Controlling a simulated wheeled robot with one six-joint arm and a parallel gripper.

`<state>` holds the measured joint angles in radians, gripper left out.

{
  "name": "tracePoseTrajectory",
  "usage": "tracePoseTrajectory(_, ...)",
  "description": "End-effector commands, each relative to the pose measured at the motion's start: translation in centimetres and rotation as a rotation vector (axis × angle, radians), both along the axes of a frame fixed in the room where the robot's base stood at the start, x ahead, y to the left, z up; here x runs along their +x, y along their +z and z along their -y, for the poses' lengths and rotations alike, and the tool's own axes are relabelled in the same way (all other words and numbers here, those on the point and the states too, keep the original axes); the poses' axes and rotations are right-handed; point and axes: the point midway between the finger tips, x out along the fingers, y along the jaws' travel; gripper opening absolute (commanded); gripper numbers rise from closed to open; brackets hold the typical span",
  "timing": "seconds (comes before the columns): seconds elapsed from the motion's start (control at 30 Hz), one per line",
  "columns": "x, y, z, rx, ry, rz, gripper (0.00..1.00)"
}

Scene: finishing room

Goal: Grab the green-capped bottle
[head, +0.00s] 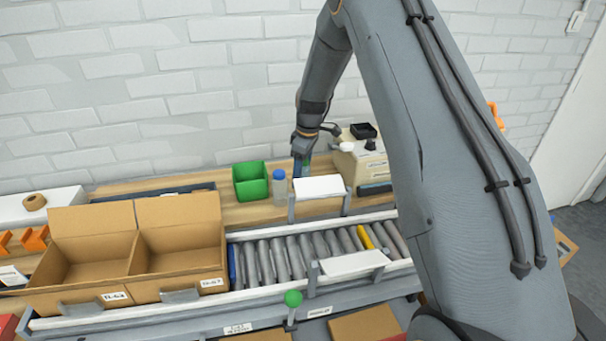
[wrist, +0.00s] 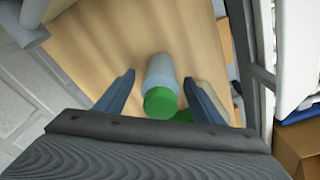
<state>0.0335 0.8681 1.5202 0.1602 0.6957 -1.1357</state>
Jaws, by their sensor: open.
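The green-capped bottle (wrist: 160,80) shows in the wrist view, with a pale grey-blue body and a green cap (wrist: 160,103). It is on the wooden surface, in the space between the two blue fingers of my gripper (wrist: 159,76). The fingers are open, with a visible gap on both sides of the bottle. In the head view my gripper (head: 302,166) points down over the back shelf. There the bottle is mostly hidden behind the fingers.
A blue-capped bottle (head: 279,187) and a green bin (head: 250,183) stand left of my gripper. A beige device (head: 362,160) stands close on the right. A white panel (head: 319,188) is in front, before the roller conveyor (head: 290,256). Cardboard boxes (head: 180,225) are at left.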

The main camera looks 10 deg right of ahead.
Motion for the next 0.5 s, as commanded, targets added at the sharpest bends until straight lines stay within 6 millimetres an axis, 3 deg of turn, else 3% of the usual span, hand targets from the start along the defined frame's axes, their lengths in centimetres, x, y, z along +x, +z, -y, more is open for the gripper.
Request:
tracePoseTrajectory(0.23,0.02,-0.13,-0.03,0.0,0.0,0.0,0.6)
tracePoseTrajectory(0.5,0.01,-0.11,-0.03,0.0,0.0,0.0,0.15)
